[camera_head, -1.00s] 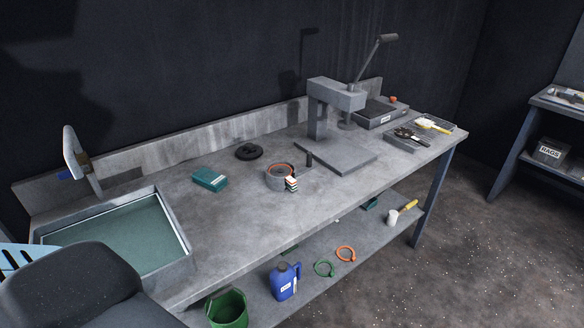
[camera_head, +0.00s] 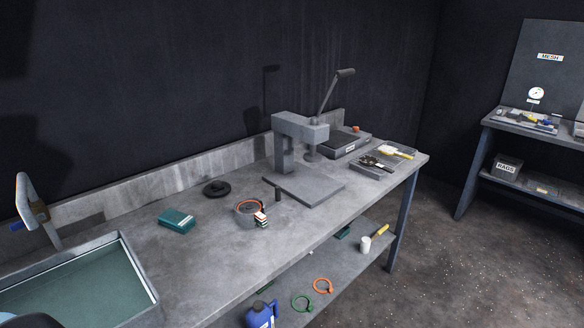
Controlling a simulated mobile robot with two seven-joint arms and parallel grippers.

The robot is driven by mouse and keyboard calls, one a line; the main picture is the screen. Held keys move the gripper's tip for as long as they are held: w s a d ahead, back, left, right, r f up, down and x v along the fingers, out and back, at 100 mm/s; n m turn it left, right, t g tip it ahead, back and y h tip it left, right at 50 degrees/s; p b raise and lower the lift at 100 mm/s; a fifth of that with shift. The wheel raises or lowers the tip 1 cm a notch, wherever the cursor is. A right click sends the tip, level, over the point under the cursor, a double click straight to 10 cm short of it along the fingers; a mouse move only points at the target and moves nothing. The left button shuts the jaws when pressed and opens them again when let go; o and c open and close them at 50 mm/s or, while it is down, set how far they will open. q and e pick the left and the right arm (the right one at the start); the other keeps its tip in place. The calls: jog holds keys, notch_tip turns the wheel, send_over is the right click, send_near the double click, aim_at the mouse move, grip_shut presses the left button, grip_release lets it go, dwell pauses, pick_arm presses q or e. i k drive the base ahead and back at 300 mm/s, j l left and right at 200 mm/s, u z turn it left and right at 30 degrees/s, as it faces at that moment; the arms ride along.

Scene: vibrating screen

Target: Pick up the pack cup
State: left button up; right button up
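No object is clearly marked as the pack cup. A round grey cup-like container (camera_head: 247,220) with an orange ring (camera_head: 246,203) at its top stands on the workbench (camera_head: 200,255), left of the grey press (camera_head: 284,150). A small striped block or tag (camera_head: 261,219) is at its front right side. A small dark cylinder (camera_head: 277,194) stands just right of the container, by the press base. Neither of my grippers is in view, so nothing is seen held.
A teal box (camera_head: 177,221), a black ring (camera_head: 216,188) and a sink (camera_head: 80,285) are to the left. A tool tray (camera_head: 380,165) is at the right end. The lower shelf holds a blue jug (camera_head: 261,314) and clamp rings (camera_head: 322,286). Open floor (camera_head: 440,270) lies right.

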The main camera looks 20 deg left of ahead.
aim_at(245, 221)
jog(key=i+l, duration=0.6)
jog(key=i+l+u, duration=0.1)
jog(key=i+l, duration=0.5)
jog(key=l+u, duration=0.1)
jog(key=u, duration=1)
